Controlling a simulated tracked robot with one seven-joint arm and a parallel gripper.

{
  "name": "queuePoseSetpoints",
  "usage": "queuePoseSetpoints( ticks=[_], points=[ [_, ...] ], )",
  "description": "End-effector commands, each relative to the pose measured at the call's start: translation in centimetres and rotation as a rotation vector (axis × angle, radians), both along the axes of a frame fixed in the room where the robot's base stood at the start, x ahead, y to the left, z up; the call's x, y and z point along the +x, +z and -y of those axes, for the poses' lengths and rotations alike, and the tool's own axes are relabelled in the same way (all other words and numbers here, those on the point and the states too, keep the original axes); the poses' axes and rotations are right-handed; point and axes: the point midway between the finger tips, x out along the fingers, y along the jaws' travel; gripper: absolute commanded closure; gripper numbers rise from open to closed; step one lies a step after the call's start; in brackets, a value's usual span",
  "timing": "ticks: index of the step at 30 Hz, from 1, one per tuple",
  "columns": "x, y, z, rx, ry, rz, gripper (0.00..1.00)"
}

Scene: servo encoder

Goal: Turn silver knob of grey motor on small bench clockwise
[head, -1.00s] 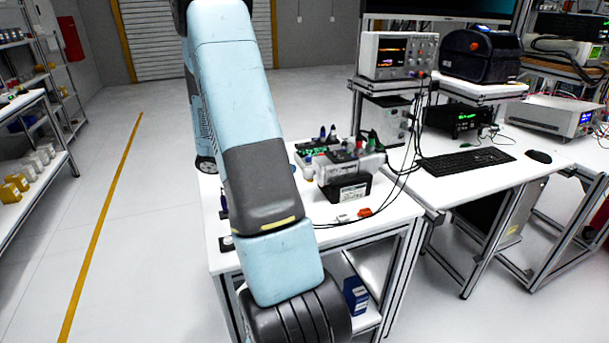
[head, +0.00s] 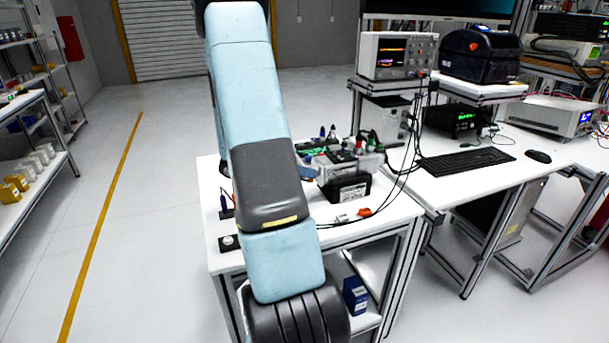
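The small bench (head: 214,196) is white-topped with a metal frame, partly behind my arm. A small dark block with a pale round knob (head: 228,240) sits at its front left corner. I cannot tell whether this is the silver knob. No grey motor can be made out clearly; my arm covers the middle of the bench top. My gripper is not visible, and my light blue and dark grey arm hides what lies behind it.
A black box (head: 346,188) and a pile of parts stand on the bench's right half, with an orange connector (head: 364,212) and cables near them. A desk with a keyboard (head: 465,161) and oscilloscope (head: 397,55) adjoins on the right. The floor at left is clear.

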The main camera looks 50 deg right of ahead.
Motion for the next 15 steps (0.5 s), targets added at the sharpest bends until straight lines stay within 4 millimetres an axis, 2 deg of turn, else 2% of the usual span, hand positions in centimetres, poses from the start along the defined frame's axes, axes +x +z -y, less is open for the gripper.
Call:
queuePoseSetpoints(
  ticks=[2, 12, 15],
  points=[
    [0.01, 0.01, -0.01, 0.000, 0.000, 0.000, 0.62],
    [0.05, -0.01, -0.02, 0.000, 0.001, 0.001, 0.94],
    [0.06, 0.00, 0.13, 0.000, 0.000, 0.001, 0.95]
  ],
)
